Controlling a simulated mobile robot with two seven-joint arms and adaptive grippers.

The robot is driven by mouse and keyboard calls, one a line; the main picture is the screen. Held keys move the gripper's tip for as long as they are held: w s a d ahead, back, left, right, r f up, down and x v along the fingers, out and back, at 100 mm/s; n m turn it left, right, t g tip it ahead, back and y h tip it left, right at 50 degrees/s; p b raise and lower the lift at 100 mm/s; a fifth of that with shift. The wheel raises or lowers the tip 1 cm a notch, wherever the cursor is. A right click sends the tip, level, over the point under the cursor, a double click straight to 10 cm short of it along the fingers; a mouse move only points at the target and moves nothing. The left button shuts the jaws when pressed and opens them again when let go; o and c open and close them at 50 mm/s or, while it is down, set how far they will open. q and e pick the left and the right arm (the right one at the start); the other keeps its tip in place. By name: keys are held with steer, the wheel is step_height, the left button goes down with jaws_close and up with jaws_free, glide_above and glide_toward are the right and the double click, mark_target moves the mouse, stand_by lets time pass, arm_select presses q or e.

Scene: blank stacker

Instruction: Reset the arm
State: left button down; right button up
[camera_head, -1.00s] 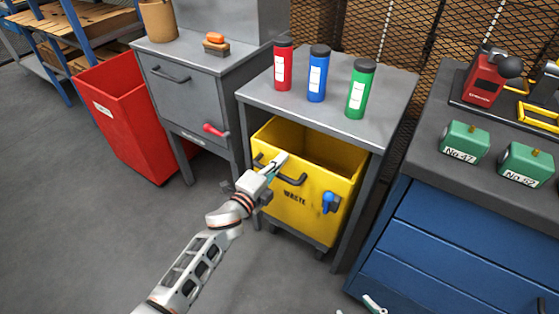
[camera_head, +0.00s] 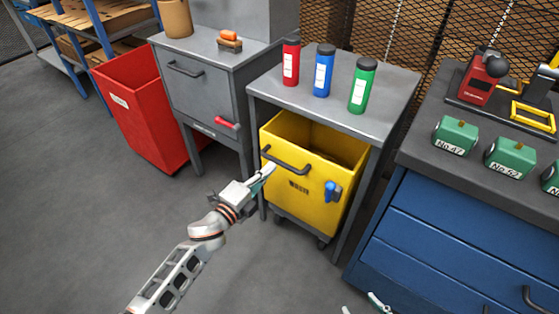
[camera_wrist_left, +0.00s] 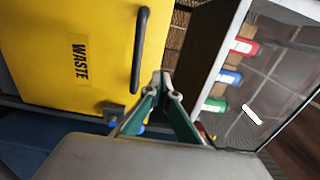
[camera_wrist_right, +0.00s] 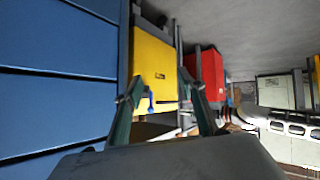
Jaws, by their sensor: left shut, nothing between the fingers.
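My left gripper (camera_head: 268,171) is in front of the yellow waste bin (camera_head: 310,195), just left of its dark handle (camera_head: 285,160). Its fingers meet in the left wrist view (camera_wrist_left: 163,80), shut with nothing between them, and I see a gap between them and the handle (camera_wrist_left: 139,50). My right gripper (camera_head: 376,302) shows only as a tip at the bottom edge of the head view. In the right wrist view its fingers (camera_wrist_right: 158,90) are spread apart and empty, with the blue drawers and the yellow bin beyond.
The grey table (camera_head: 395,85) above the bin carries a red bottle (camera_head: 290,65), a blue bottle (camera_head: 323,72) and a green bottle (camera_head: 362,88). A red bin (camera_head: 140,115) and a grey cabinet (camera_head: 205,95) stand left. A blue drawer cabinet (camera_head: 430,240) stands right. The floor at left is clear.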

arm_select(q)
steer(key=s+a+f+n+g+y+p, duration=0.1)
steer(key=s+a+n+p, duration=0.3)
steer(key=s, duration=0.8)
steer(key=s+a+n+g+y+p, duration=0.1)
steer(key=s+a+n+y+p, duration=0.3)
steer(key=s+a+n, duration=0.4)
steer(key=s+a+f+n+g+y+p, duration=0.1)
steer(key=s+a+n, duration=0.5)
steer(key=s, duration=1.2)
steer(key=n+g+y+p, duration=0.1)
steer(key=n+y+p, duration=0.1)
steer(key=n+p, duration=0.1)
steer(key=shift+f, duration=0.3)
arm_select(e)
steer(key=shift+m, duration=0.5)
steer(key=r, duration=0.1)
steer(key=s+r, duration=0.1)
steer(key=r, duration=0.3)
steer(key=shift+s+r, duration=0.1)
steer(key=shift+s, duration=0.2)
arm_select(q)
steer(key=shift+a, duration=0.1)
arm_select(e)
steer(key=shift+w+d+r, duration=0.1)
steer(key=shift+w+r, duration=0.15)
steer(key=shift+r, duration=0.1)
